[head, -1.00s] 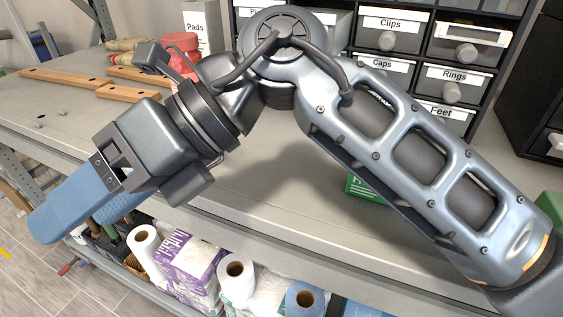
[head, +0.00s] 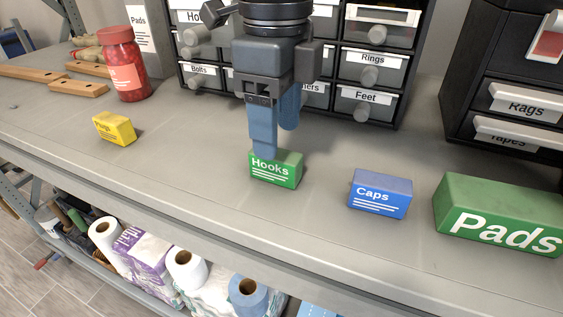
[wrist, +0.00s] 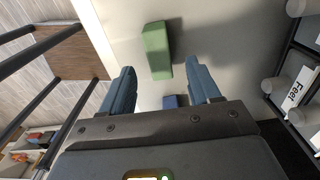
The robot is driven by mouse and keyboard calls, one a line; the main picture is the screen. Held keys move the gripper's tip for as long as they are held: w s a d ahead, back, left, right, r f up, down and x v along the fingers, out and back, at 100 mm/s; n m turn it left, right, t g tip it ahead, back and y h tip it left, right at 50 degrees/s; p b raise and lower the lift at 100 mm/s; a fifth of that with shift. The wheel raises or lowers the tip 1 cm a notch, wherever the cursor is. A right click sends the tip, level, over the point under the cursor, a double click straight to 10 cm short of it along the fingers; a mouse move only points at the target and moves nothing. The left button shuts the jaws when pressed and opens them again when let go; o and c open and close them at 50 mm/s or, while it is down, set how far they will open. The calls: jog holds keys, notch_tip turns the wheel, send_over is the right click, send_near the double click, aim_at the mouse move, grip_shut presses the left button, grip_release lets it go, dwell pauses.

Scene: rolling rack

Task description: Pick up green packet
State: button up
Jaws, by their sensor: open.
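The green packet (head: 275,172), labelled "Hooks", stands on the grey shelf top in the middle of the head view. It also shows in the wrist view (wrist: 157,50), beyond and between the fingertips. My gripper (head: 272,140) points down over the packet, and one blue finger overlaps its top left part in the head view. In the wrist view my gripper (wrist: 160,78) is open with nothing between its fingers. I cannot tell whether a finger touches the packet.
A blue "Caps" box (head: 380,194) and a large green "Pads" box (head: 497,216) stand to the right. A yellow box (head: 114,129) and a red jar (head: 124,66) are to the left. Drawer units (head: 367,100) stand behind. The shelf's front edge is close in front.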

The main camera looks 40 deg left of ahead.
jog(key=shift+a+f+p, duration=0.15)
jog(key=shift+f+p, duration=0.3)
jog(key=shift+f, duration=2.25)
grip_shut()
jog(key=shift+r, duration=0.1)
jog(key=shift+r, duration=0.55)
jog(key=r, duration=0.2)
jog(key=r+b, duration=0.1)
jog(key=shift+s+d+r, duration=0.15)
jog(key=shift+s+d, duration=0.15)
jog(key=shift+d, duration=0.1)
jog(key=s+d+r+b, duration=0.1)
jog(key=s+d+r, duration=0.5)
jog(key=d, duration=0.3)
jog(key=shift+r, duration=0.25)
